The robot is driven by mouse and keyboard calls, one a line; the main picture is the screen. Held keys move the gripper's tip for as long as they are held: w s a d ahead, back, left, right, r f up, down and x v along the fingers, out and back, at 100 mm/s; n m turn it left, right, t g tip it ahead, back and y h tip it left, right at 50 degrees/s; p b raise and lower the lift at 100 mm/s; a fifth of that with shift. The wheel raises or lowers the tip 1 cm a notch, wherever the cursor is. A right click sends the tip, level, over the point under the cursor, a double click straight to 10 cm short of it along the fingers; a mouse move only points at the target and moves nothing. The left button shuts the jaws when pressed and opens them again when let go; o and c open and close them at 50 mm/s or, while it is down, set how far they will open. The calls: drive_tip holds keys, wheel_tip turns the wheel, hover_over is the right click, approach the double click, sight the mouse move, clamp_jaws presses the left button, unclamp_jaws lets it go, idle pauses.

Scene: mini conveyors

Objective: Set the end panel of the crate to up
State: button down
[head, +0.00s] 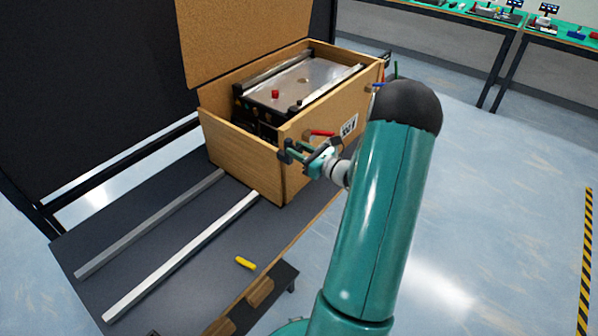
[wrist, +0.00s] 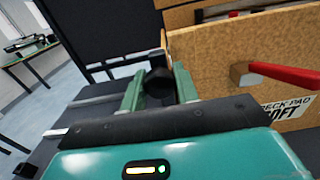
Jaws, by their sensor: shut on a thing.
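The wooden crate (head: 332,110) stands on a dark table. My gripper (head: 288,152) is at the crate's near corner, beside that panel's right edge. In the wrist view my gripper (wrist: 158,76) has its green fingers closed around a black knob (wrist: 158,82). What the knob is fixed to is hidden. A red lever (head: 322,133) is on the crate's long side, close to my gripper; it also shows in the wrist view (wrist: 285,74).
A tall wooden panel (head: 240,35) rises behind the crate. A machine with a shiny plate (head: 305,82) and a red knob (head: 275,94) sits inside. Two metal rails (head: 185,255) run across the table (head: 95,240). A yellow piece (head: 245,262) lies near the table's front edge.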

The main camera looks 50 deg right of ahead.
wheel_tip(320, 180, up, 7)
drive_tip(key=shift+f, duration=0.1)
idle(0.3)
drive_tip(key=c, duration=1.1)
unclamp_jaws()
drive_tip(key=shift+s, duration=0.1)
drive_tip(key=shift+o, duration=0.2)
drive_tip(key=shift+s+f, duration=0.1)
drive_tip(key=shift+s, duration=0.2)
drive_tip(key=s+d, duration=0.1)
drive_tip(key=s, duration=1.2)
